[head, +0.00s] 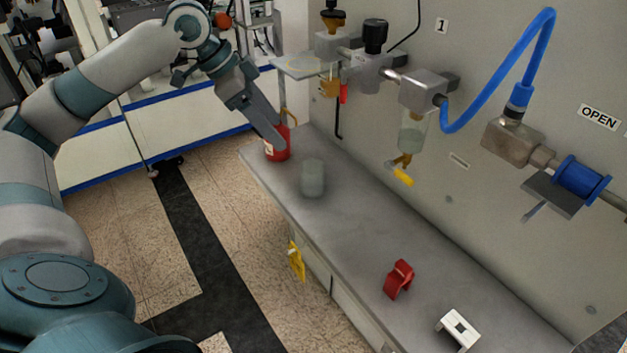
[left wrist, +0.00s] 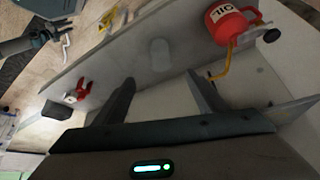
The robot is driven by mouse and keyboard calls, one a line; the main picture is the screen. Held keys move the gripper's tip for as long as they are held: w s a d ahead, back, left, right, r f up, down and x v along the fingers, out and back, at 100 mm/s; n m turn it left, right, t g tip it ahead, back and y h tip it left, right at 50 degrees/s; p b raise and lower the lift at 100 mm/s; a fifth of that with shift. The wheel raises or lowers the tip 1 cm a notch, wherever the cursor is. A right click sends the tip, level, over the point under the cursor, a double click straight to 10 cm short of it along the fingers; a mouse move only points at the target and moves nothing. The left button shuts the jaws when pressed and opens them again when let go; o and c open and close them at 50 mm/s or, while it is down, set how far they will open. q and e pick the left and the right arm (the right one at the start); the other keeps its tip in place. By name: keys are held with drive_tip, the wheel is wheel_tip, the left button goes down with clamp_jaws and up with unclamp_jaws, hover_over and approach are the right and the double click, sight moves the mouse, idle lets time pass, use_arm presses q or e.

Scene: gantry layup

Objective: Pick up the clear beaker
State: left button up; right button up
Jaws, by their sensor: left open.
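The clear beaker (head: 313,178) stands upright on the grey bench, near its far left end. It looks faint and see-through. In the left wrist view the beaker (left wrist: 160,54) shows beyond my fingers, apart from them, roughly between their lines. My left gripper (head: 277,140) is above and to the left of the beaker in the head view, overlapping the red oil can. In the left wrist view its two fingers (left wrist: 162,88) are spread with nothing between them.
The red oil can (head: 279,150) stands behind the beaker; its spout (left wrist: 225,63) shows close to one finger. A red clip-like part (head: 398,279) and a white bracket (head: 458,328) lie on the near bench. A wall panel with valves and blue hose (head: 484,112) borders the right.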

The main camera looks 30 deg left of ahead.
use_arm(q)
approach(304, 162)
drive_tip(key=d+f, duration=0.2)
drive_tip(key=d, duration=0.1)
drive_tip(key=p+x, duration=0.1)
drive_tip(key=x, duration=0.3)
drive_tip(key=shift+a+f+p, duration=0.1)
drive_tip(key=shift+f+p, duration=0.2)
drive_tip(key=shift+p, duration=0.05)
drive_tip(key=shift+f, duration=0.1)
drive_tip(key=shift+w+d+f+p, duration=0.2)
drive_tip(key=shift+f+p, duration=0.1)
drive_tip(key=shift+f, duration=0.1)
drive_tip(key=p+x, duration=0.1)
drive_tip(key=x, duration=0.3)
drive_tip(key=shift+c, duration=0.6)
drive_tip(key=c, duration=1)
use_arm(e)
drive_tip(key=s+d+f+g, duration=0.1)
drive_tip(key=s+d, duration=0.1)
drive_tip(key=s, duration=0.3)
drive_tip(key=s+d+f+g+h, duration=0.1)
drive_tip(key=s+d+g, duration=0.1)
drive_tip(key=s, duration=0.3)
drive_tip(key=shift+s+d+f, duration=0.15)
drive_tip(key=shift+s+d, duration=0.2)
